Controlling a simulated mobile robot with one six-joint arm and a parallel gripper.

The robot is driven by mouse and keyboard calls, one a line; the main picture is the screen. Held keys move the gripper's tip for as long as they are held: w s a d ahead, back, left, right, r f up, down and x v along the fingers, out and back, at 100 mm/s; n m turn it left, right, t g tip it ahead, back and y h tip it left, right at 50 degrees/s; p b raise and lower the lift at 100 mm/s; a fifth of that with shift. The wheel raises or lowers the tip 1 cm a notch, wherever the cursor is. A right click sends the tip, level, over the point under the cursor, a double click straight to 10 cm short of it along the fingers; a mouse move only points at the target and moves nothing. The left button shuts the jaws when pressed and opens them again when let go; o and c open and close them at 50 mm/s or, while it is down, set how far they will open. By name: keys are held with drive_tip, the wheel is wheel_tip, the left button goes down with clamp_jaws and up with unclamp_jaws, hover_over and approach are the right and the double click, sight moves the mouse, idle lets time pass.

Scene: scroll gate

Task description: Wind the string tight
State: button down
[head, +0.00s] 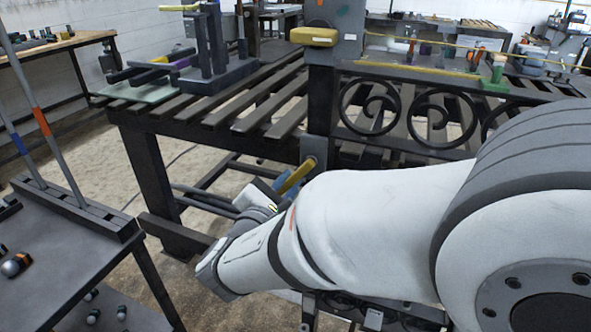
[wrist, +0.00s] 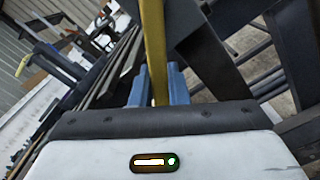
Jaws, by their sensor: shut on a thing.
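My gripper (head: 286,183) is low in front of the dark work table, below the grey post. Its blue fingers are shut on a yellow bar (head: 299,175), which slants up toward a grey plate (head: 314,149) at the table's front. In the wrist view the yellow bar (wrist: 153,45) runs upward from between the blue fingers (wrist: 157,88). My forearm hides what lies behind and below the grip. A thin yellow line (head: 450,42), perhaps the string, runs right from the post; I cannot tell how taut it is.
A slatted table (head: 240,105) with a dark fixture (head: 212,55) stands behind my gripper. A scrollwork gate panel (head: 430,112) lies to the right of the post (head: 330,70). A dark side bench (head: 55,250) with upright rods is at the left.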

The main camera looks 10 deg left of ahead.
drive_tip(key=shift+d, duration=0.1)
drive_tip(key=c, duration=1.4)
unclamp_jaws()
drive_tip(key=shift+s, duration=0.1)
drive_tip(key=shift+s+f, duration=0.1)
drive_tip(key=shift+s, duration=0.05)
